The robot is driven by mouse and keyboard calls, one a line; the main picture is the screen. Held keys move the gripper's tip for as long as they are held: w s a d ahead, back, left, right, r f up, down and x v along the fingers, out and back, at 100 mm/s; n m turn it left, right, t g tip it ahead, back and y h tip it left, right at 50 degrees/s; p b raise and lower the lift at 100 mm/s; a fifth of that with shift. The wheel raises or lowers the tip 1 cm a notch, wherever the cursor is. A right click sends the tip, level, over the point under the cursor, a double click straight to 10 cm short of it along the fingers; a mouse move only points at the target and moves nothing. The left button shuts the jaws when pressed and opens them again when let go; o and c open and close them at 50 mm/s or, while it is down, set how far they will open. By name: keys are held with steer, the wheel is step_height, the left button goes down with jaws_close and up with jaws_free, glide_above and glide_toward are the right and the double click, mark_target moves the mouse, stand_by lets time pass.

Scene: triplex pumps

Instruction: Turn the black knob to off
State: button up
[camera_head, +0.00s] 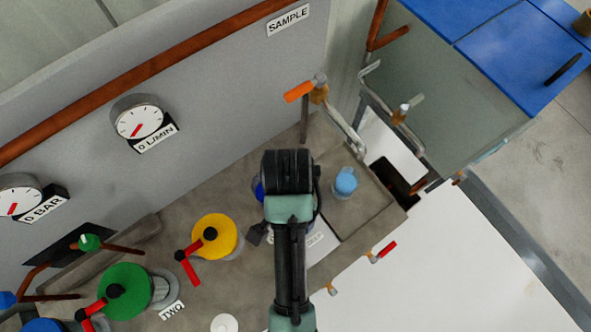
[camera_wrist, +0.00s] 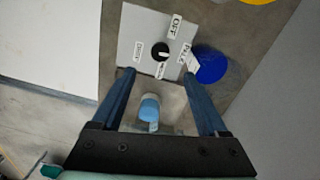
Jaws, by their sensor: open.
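The black knob (camera_wrist: 160,50) sits on a light grey square plate (camera_wrist: 133,32) with labels around it, one of them reading OFF, in the wrist view. A white mark on the knob points to the right in that view. My gripper (camera_wrist: 166,77) is open and empty, its two fingers on either side below the knob in the picture. I cannot tell its exact height above the plate. In the head view my wrist and arm hide the knob; part of the plate (camera_head: 319,243) shows to the right of my arm.
A light blue capped bottle (camera_head: 344,182) stands right of my arm; it also shows between the fingers in the wrist view (camera_wrist: 149,108). A blue round part (camera_wrist: 207,66) is beside the plate. Yellow (camera_head: 214,236) and green (camera_head: 126,290) wheels with red handles stand left.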

step_height(320, 180, down, 11)
steer(key=shift+s+d, duration=0.1)
steer(key=shift+d, duration=0.05)
steer(key=shift+c, duration=0.4)
jaws_close()
